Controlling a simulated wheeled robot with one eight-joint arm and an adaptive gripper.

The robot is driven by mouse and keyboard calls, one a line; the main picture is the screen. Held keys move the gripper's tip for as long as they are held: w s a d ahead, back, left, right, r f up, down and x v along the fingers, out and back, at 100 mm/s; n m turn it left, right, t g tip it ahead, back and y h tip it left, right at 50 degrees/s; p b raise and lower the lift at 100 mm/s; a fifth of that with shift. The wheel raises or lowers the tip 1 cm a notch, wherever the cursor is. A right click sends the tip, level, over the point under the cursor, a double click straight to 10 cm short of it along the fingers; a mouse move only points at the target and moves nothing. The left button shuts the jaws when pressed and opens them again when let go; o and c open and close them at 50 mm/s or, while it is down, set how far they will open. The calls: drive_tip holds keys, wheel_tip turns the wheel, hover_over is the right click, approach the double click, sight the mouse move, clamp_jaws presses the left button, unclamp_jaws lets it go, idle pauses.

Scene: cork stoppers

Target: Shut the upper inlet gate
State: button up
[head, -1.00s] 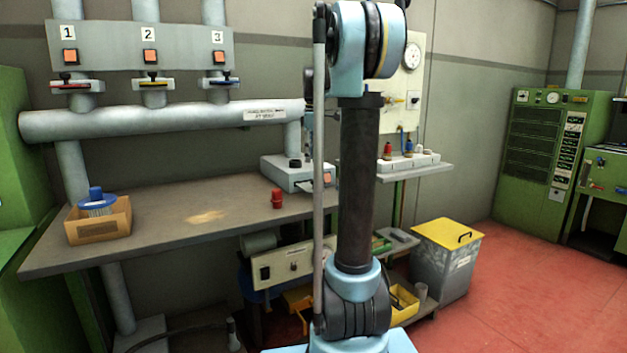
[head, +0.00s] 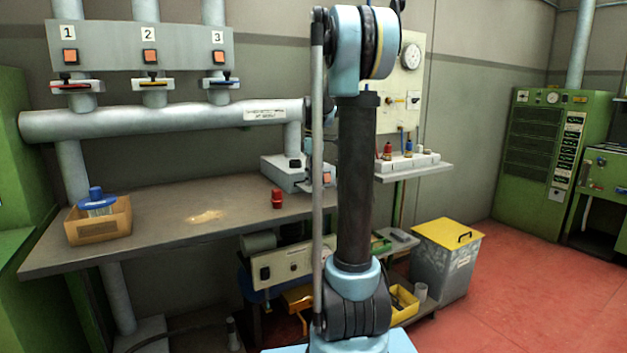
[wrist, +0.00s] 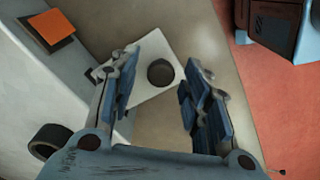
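A flat pale plate with a round dark knob (wrist: 160,72) juts from a light-grey housing in the wrist view. It may be the inlet gate, but I see no label. In the head view my arm hides most of the gripper.
An orange switch (wrist: 47,30) and a dark round part (wrist: 48,140) are on the housing. A red stopper-like object (head: 277,198) and a box (head: 99,222) with a blue-topped item stand on the bench (head: 160,238). Numbered pipe valves (head: 151,85) are above.

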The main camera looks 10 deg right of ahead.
clamp_jaws()
drive_tip(key=shift+w+a, duration=0.2)
drive_tip(key=shift+w, duration=0.55)
drive_tip(key=shift+w+a, duration=0.2)
drive_tip(key=shift+w, duration=0.55)
drive_tip(key=shift+o, duration=1.1)
unclamp_jaws()
wheel_tip(320, 180, up, 12)
drive_tip(key=shift+c, duration=0.5)
